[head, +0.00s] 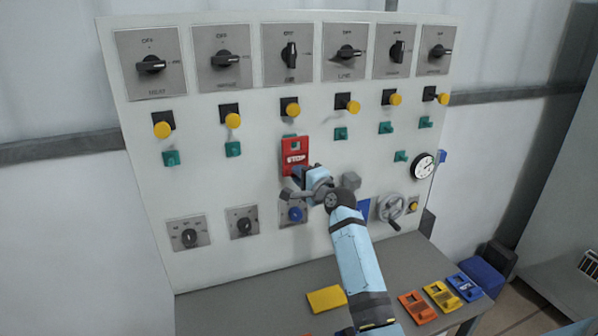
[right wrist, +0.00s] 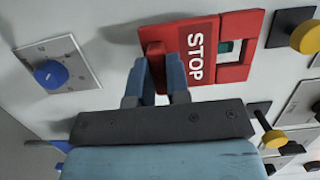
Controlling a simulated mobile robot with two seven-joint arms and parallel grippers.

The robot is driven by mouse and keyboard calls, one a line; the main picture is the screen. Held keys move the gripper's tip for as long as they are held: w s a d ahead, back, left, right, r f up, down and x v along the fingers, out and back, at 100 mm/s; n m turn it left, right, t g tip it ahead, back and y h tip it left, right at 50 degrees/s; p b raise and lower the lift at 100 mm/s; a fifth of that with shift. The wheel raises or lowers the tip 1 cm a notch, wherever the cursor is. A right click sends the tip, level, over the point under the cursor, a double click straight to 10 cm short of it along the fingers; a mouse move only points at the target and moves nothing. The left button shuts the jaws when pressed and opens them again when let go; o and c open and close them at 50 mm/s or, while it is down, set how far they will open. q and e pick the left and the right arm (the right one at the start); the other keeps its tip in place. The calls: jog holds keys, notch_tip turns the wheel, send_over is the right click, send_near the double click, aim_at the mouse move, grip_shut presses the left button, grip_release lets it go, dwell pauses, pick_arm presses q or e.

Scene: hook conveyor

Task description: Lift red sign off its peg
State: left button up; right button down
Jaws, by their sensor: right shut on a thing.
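The red STOP sign (head: 294,157) is upright against the white panel, below the third yellow knob. It has a square opening near its top, and a green peg (right wrist: 227,47) shows in that opening in the right wrist view. I cannot tell whether the peg still bears the sign. My right gripper (head: 298,175) is at the sign's lower end. In the right wrist view its two blue fingers (right wrist: 161,70) are shut on the red sign (right wrist: 200,66) at its lower part, below the word STOP. My left gripper is not in view.
Yellow knobs (head: 233,121) and other green pegs (head: 233,149) stick out around the sign. The grey table (head: 240,297) holds yellow, orange and blue tags.

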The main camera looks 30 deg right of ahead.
jog(key=shift+s+a+p, duration=0.15)
jog(key=shift+s+p, duration=0.15)
jog(key=shift+s, duration=0.4)
jog(key=shift+s, duration=0.1)
jog(key=s+a+p, duration=0.2)
jog(key=s+p, duration=0.1)
jog(key=s, duration=0.4)
jog(key=shift+s, duration=0.3)
